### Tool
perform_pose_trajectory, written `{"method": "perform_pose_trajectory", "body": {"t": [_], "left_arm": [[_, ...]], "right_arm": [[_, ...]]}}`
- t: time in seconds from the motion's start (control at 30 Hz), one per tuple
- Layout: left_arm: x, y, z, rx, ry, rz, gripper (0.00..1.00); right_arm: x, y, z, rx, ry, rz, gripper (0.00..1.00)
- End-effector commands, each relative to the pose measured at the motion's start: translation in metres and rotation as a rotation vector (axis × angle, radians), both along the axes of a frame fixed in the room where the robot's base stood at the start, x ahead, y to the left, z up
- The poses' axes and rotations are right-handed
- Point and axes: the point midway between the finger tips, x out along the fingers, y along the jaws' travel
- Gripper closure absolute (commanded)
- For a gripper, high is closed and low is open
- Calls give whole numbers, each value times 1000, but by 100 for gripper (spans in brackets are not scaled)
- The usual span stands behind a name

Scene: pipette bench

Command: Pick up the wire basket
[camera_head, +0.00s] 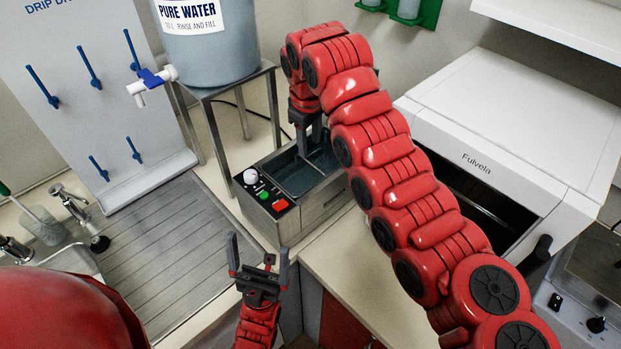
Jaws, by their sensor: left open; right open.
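A metal bath (322,208) with a dark, open basin stands on the bench at the centre. I cannot clearly make out a wire basket; a thin pale bar shows at the basin beside my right gripper, and I cannot tell whether it belongs to the basket.
A grey water tank (215,55) sits on a metal stand (240,85) behind the bath. A ridged drainboard (165,250) and taps are at left, below a peg board (85,90). A white oven-like machine (520,130) stands right. Bare counter (330,262) lies before the bath.

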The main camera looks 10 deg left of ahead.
Motion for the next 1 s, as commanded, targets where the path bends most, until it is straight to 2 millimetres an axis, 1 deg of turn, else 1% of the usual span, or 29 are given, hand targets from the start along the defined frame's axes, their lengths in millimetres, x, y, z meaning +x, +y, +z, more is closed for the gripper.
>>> {"method": "perform_pose_trajectory", "body": {"t": [0.03, 0.17, 0.2, 0.33, 0.43, 0.57, 0.7, 0.77, 0.83, 1.0], "left_arm": [[0, 0, 5, 0, 0, 0, 0], [0, 0, 12, 0, 0, 0, 0], [0, 0, 19, 0, 0, 0, 0], [0, 0, 28, 0, 0, 0, 0], [0, 0, 31, 0, 0, 0, 0], [0, 0, 36, 0, 0, 0, 0], [0, 0, 58, 0, 0, 0, 0], [0, 0, 64, 0, 0, 0, 0], [0, 0, 63, 0, 0, 0, 0], [0, 0, 66, 0, 0, 0, 0]], "right_arm": [[0, 2, -7, 3, 4, 3, 55], [3, 2, -29, -1, 6, 1, 55], [5, 0, -35, -3, 7, 0, 55], [9, 1, -59, -2, 4, 0, 55], [11, 2, -69, -1, 3, 0, 55], [13, 2, -74, 0, 0, 1, 55], [15, 2, -91, -5, 6, 0, 55], [16, 2, -102, -5, 7, 0, 55], [18, 3, -112, -5, 3, 2, 55], [21, 3, -123, -1, -2, 1, 55]]}}
